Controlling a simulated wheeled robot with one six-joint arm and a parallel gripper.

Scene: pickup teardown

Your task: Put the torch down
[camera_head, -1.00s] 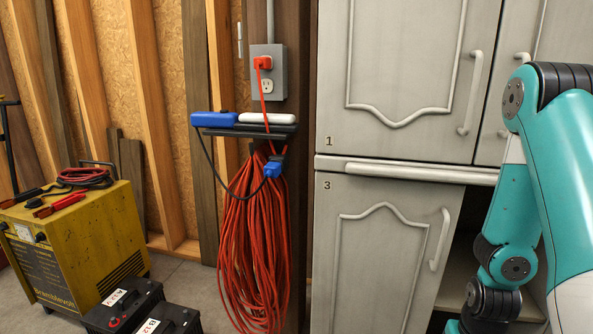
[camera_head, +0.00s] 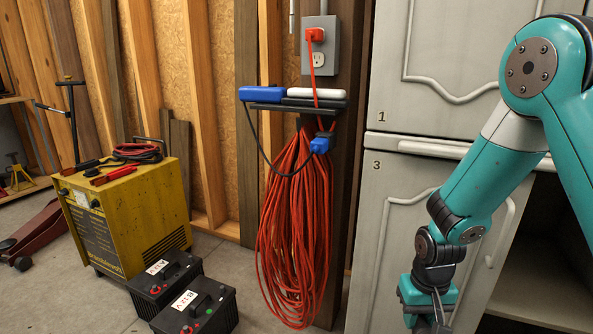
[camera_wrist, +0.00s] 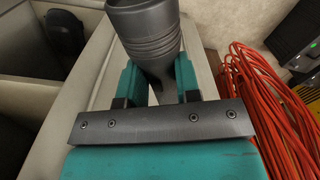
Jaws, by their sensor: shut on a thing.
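The torch (camera_wrist: 146,35) is a dark grey, ribbed, round-bodied thing in the wrist view. My gripper (camera_wrist: 158,84) is shut on it, with a teal finger on each side of its narrower part. The torch's wide end points away at the top and is cut off by the frame edge. In the head view my gripper (camera_head: 428,292) hangs low at the right, in front of the cabinet door marked 3. Part of the torch seems to show there, but it is small and unclear.
The grey cabinet (camera_head: 395,230) stands close behind my arm, with an open compartment (camera_head: 545,270) at lower right. An orange cord coil (camera_head: 295,230) hangs beside it. Two black batteries (camera_head: 165,280) and a yellow charger (camera_head: 125,220) stand on the floor at left. The shelf (camera_head: 270,108) holds blue and white items.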

